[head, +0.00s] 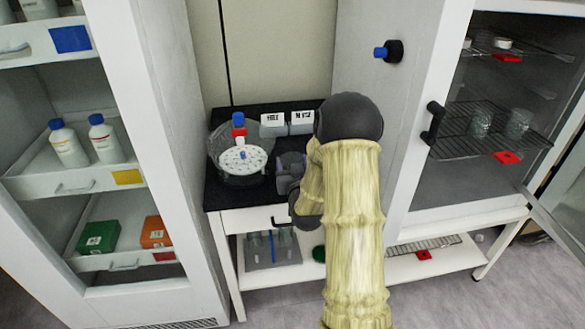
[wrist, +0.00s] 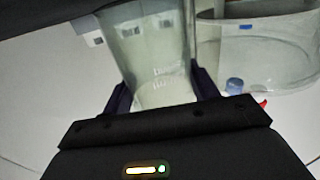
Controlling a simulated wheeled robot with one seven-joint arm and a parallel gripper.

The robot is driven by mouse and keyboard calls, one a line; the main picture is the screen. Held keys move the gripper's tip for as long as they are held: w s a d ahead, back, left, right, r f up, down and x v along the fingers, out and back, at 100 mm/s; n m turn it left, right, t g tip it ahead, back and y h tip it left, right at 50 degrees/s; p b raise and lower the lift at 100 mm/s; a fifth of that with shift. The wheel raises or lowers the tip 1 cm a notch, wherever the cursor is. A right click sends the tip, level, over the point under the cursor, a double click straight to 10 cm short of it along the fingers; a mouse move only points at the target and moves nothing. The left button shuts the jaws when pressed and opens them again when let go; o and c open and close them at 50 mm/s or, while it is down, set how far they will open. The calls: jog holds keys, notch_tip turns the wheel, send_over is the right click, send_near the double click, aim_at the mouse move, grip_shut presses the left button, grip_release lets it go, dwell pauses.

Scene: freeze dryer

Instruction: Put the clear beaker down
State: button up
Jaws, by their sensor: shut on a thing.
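The clear beaker (wrist: 160,50) stands large between the two dark fingers of my gripper (wrist: 163,88) in the wrist view. Faint white markings show on its wall. My gripper is shut on it, with a finger on each side. In the head view my gripper (head: 290,172) is over the black-topped bench (head: 225,194), right of the round clear vessel with a white perforated disc (head: 242,160). I cannot make out the held beaker in the head view, where my arm and gripper hide much of that spot. Whether its base touches anything is hidden.
White boxes (head: 287,123) stand at the bench's back. Right, an open cabinet holds two clear beakers (head: 480,124) (head: 518,124) on a wire rack (head: 460,144). Left, a shelved cabinet holds white bottles (head: 68,145). The wrist view shows a clear round vessel (wrist: 260,50) close right of the beaker.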

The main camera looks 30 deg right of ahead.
notch_tip(320, 180, up, 9)
jog(key=shift+p, duration=0.45)
dwell(0.6)
